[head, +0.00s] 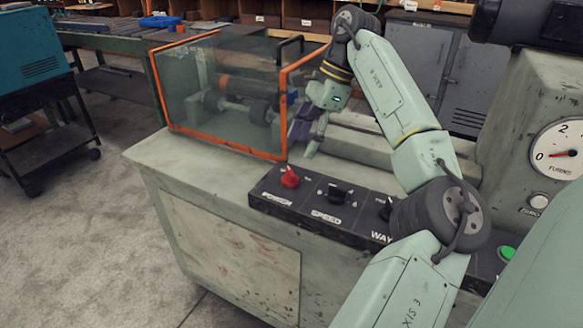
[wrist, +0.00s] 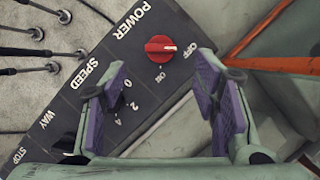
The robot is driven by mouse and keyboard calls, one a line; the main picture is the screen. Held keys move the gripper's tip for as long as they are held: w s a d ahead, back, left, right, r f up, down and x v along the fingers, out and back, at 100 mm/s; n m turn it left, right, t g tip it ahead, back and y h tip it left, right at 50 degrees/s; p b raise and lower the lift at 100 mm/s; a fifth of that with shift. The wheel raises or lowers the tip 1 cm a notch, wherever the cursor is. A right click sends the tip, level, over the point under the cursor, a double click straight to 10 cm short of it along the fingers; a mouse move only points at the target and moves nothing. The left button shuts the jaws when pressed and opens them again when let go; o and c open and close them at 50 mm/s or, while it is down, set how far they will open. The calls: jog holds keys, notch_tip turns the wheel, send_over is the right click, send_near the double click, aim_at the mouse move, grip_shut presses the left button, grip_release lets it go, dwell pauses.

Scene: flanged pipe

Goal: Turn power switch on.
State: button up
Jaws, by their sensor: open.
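The power switch is a red knob (head: 290,177) at the left end of the black control panel (head: 263,201). In the wrist view the red knob (wrist: 160,48) sits between the POWER label and the OFF and ON marks. Its white mark points to the right, toward the OFF side. My gripper (head: 306,138) is open and empty, above and slightly behind the knob in the head view. In the wrist view the purple finger pads of my gripper (wrist: 162,80) stand apart, with the knob seen beyond the gap between them, not touched.
A black speed knob (head: 338,192) and a way knob (head: 386,208) follow along the panel. A glass guard with an orange frame (head: 228,149) stands behind and left of the panel. A round gauge (head: 559,150) is at the right. The bench top left of the panel is clear.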

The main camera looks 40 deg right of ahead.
aim_at(290, 171)
jog(key=x, duration=0.7)
jog(key=shift+w+a+f+p, duration=0.15)
jog(key=shift+f+p, duration=0.1)
jog(key=shift+p, duration=0.15)
jog(key=shift+c, duration=0.2)
jog(key=c, duration=1.1)
